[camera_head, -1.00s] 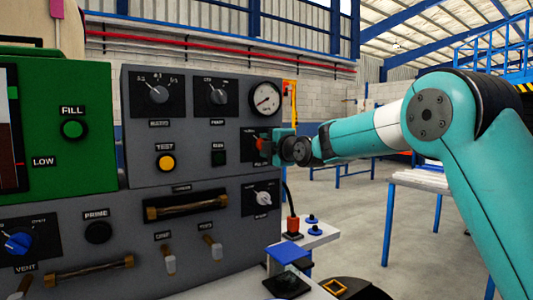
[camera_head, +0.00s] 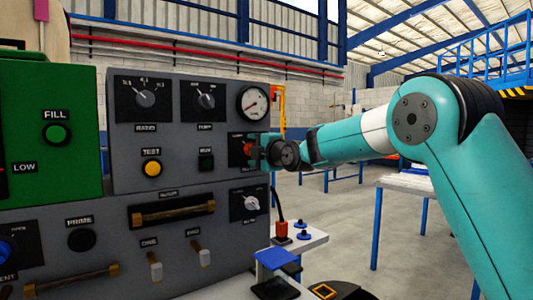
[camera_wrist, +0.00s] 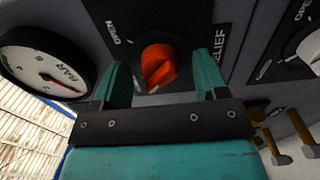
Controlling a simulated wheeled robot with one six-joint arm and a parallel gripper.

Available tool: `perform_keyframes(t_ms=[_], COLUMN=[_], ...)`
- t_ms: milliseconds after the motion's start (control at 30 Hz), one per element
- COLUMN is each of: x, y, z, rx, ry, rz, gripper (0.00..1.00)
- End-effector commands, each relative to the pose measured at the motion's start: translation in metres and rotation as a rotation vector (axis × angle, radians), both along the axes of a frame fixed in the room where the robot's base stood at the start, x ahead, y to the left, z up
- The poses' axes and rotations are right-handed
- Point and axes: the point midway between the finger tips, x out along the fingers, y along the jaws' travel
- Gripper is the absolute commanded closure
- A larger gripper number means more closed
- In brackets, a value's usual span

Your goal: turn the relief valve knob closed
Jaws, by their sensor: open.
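The relief valve knob is red-orange and sits on a black plate marked RELIEF and OPEN. In the wrist view the knob (camera_wrist: 158,66) lies between the two teal fingers of my gripper (camera_wrist: 160,80), with a gap visible on both sides. The fingers are open and apart from the knob. In the head view the knob (camera_head: 248,149) shows just left of my gripper (camera_head: 262,151), which reaches the panel's right edge from the right. The word for the closed end of the knob's scale is hidden.
A round pressure gauge (camera_head: 253,102) sits above the knob, and a white knob (camera_head: 250,203) sits below it. A brass handle (camera_head: 172,213) sticks out lower left. A small table (camera_head: 310,240) with a red-tipped part stands right of the panel.

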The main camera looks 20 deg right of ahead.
Motion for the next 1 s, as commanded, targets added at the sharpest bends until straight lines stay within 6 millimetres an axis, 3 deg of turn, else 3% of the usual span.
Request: perform_keyframes(t_ms=[167,600,800,1000], x=[-0.027,-0.130,-0.156,-0.163], y=[-0.009,-0.043,-0.050,-0.052], z=[-0.001,-0.002,-0.001,-0.001], rx=[0.000,0.000,-0.001,0.000], ry=[-0.002,-0.001,-0.001,0.001], rz=[-0.002,-0.003,0.000,0.000], gripper=[0.33,0.33,0.33,0.33])
